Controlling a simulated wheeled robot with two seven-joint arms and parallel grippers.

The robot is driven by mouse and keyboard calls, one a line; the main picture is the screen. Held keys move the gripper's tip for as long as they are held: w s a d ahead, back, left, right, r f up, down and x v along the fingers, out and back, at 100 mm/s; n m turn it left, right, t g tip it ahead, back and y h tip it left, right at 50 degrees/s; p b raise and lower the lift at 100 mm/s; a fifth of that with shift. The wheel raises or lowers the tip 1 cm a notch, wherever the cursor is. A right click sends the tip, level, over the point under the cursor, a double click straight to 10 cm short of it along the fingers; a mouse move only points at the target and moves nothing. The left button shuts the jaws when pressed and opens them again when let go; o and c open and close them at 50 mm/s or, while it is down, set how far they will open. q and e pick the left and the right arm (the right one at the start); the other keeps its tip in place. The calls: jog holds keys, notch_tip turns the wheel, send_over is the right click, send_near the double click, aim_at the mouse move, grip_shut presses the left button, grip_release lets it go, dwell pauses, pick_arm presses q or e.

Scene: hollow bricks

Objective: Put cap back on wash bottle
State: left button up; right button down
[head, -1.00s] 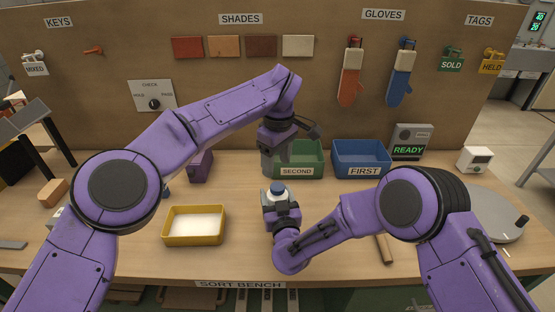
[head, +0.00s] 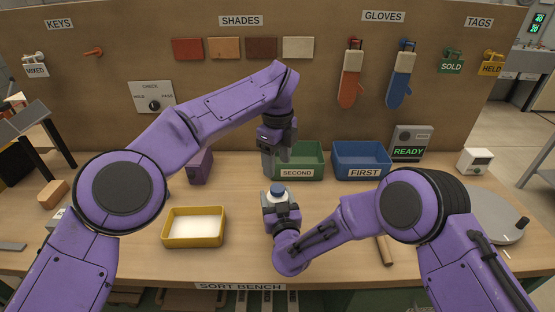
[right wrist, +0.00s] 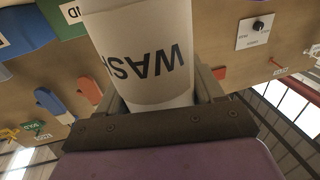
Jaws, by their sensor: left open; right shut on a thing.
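The white wash bottle (right wrist: 150,55) fills the right wrist view, its printed lettering upside down there. My right gripper (head: 279,202) is shut around the bottle and holds it upright over the front middle of the bench. A blue cap (head: 278,189) shows at the top of the bottle; I cannot tell how firmly it sits. My left gripper (head: 276,163) is open and empty, pointing down a little behind and above the cap, apart from it. Most of the bottle body is hidden by my right gripper in the head view.
A yellow tray (head: 194,240) with a white inside stands left of the bottle. A green SECOND bin (head: 299,173) and a blue FIRST bin (head: 362,171) stand behind. The bench between tray and bottle is clear.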

aim_at(277, 188)
pick_arm(q)
jog(key=n, duration=0.7)
notch_tip(277, 188, down, 8)
dwell(0.4)
